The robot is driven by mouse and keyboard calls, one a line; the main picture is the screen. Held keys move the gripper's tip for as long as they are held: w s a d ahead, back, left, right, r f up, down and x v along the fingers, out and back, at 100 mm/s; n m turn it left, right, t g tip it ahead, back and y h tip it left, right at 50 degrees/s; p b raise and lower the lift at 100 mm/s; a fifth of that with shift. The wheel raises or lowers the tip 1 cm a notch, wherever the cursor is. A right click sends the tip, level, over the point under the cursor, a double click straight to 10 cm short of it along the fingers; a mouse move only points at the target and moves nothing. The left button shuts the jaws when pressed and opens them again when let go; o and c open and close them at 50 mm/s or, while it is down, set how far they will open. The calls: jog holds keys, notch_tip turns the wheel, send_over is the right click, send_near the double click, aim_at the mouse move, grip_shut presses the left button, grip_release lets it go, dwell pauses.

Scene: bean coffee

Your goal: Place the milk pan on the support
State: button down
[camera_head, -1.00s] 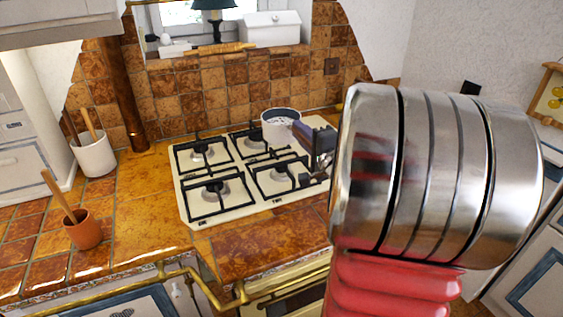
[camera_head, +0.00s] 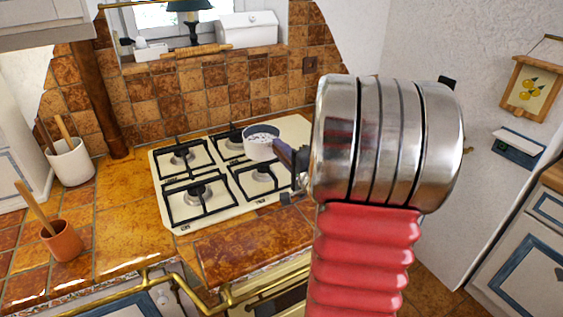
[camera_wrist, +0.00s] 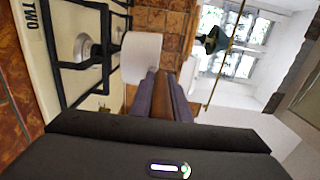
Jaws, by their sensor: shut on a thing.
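The small milk pan (camera_head: 259,147), white outside with pale contents, is over the right half of the cream gas hob (camera_head: 172,218). My gripper (camera_head: 291,157) is shut on its handle from the right. In the wrist view, the white pan (camera_wrist: 141,54) lies beyond the gripper (camera_wrist: 167,95), with the brown handle (camera_wrist: 176,104) between the two fingers. Black pan supports (camera_head: 195,200) stand over the burners. The pan hides part of the right-hand supports. I cannot tell whether it touches them or hangs just above.
A terracotta pot with a wooden utensil (camera_head: 62,242) and a white utensil crock (camera_head: 70,162) stand left of the hob. A brass rail (camera_head: 190,287) runs along the counter front. The tiled wall (camera_head: 230,92) rises behind.

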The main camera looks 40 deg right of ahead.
jog(key=shift+f, duration=2)
jog(key=c, duration=1.7)
grip_release()
jog(key=shift+f, duration=0.15)
jog(key=shift+o, duration=0.2)
jog(key=shift+s, duration=0.15)
